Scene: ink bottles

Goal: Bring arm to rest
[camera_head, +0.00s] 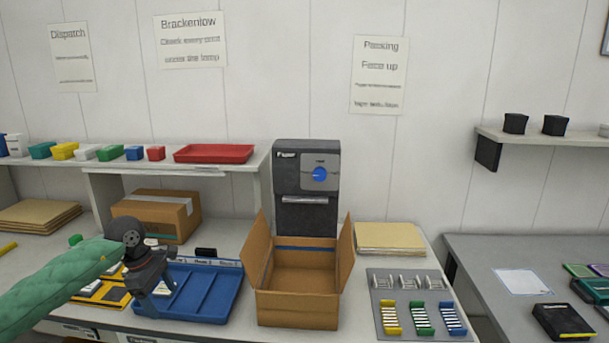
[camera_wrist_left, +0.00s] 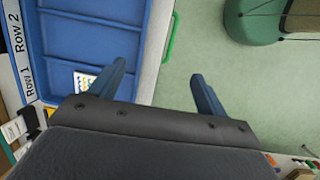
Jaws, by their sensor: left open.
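My left gripper (camera_head: 155,290) is at the end of the green-sleeved arm, over the left part of the blue tray (camera_head: 208,292) in the head view. In the left wrist view its two fingers stand wide apart (camera_wrist_left: 160,78), with nothing between them but the tray's edge and green floor behind. The blue tray (camera_wrist_left: 90,40) has rows marked Row 1 and Row 2, and a small patterned card (camera_wrist_left: 85,82) lies in it. My right gripper is not in view. No ink bottle can be made out clearly.
An open cardboard box (camera_head: 298,309) stands right of the tray, before a dark machine (camera_head: 306,160). A grey rack (camera_head: 393,300) with yellow, green and blue pieces lies further right. A closed carton (camera_head: 158,212) stands behind the arm. Coloured bins and a red tray (camera_head: 213,153) line the shelf.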

